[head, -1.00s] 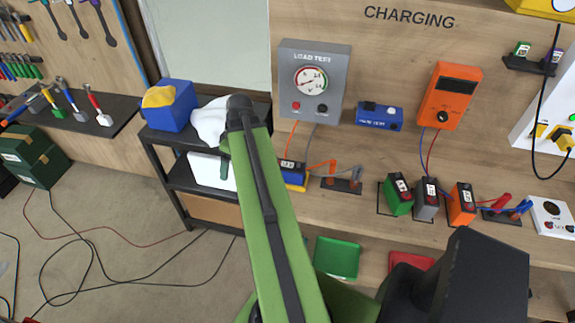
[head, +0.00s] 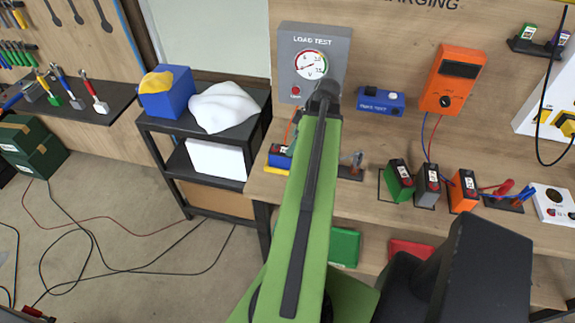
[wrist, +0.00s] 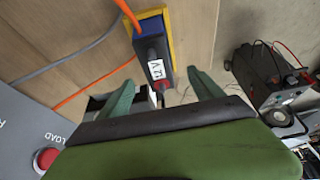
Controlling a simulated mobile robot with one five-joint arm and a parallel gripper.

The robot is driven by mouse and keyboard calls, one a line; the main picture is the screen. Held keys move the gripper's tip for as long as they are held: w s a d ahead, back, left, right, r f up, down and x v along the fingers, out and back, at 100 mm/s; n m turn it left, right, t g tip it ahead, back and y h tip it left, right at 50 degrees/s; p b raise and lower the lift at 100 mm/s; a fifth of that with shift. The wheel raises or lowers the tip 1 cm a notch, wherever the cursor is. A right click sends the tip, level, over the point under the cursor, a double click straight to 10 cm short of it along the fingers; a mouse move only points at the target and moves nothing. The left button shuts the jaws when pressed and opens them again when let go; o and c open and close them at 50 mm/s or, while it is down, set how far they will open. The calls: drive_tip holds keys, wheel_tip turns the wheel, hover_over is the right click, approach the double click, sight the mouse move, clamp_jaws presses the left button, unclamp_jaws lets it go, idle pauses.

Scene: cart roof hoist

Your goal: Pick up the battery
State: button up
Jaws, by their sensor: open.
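A dark blue battery (head: 281,150) with a white label stands on the bench in front of the load tester, with yellow beside its base. In the wrist view this battery (wrist: 152,45) shows its 12 V label, and an orange wire runs to its far end. My gripper (wrist: 161,78) is open, with its green fingers pointing toward the battery. The battery's near end lies between the fingertips in the picture; I cannot tell whether they are level with it. In the head view my arm hides the gripper and part of the battery.
The load tester (head: 312,45) stands behind. Green (head: 399,182), grey (head: 427,180) and orange (head: 463,188) batteries stand to the right on the bench. A clip stand (head: 351,170) is close to my arm. A black shelf (head: 200,130) stands left of the bench.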

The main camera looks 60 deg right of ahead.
sight(283, 156)
drive_tip(key=b+x, duration=0.4)
drive_tip(key=x, duration=0.2)
drive_tip(key=b+x, duration=0.4)
drive_tip(key=x, duration=0.1)
drive_tip(key=shift+d+f+b, duration=0.2)
drive_tip(key=shift+d+b, duration=0.15)
drive_tip(key=shift+b, duration=0.05)
drive_tip(key=shift+r, duration=0.2)
clamp_jaws()
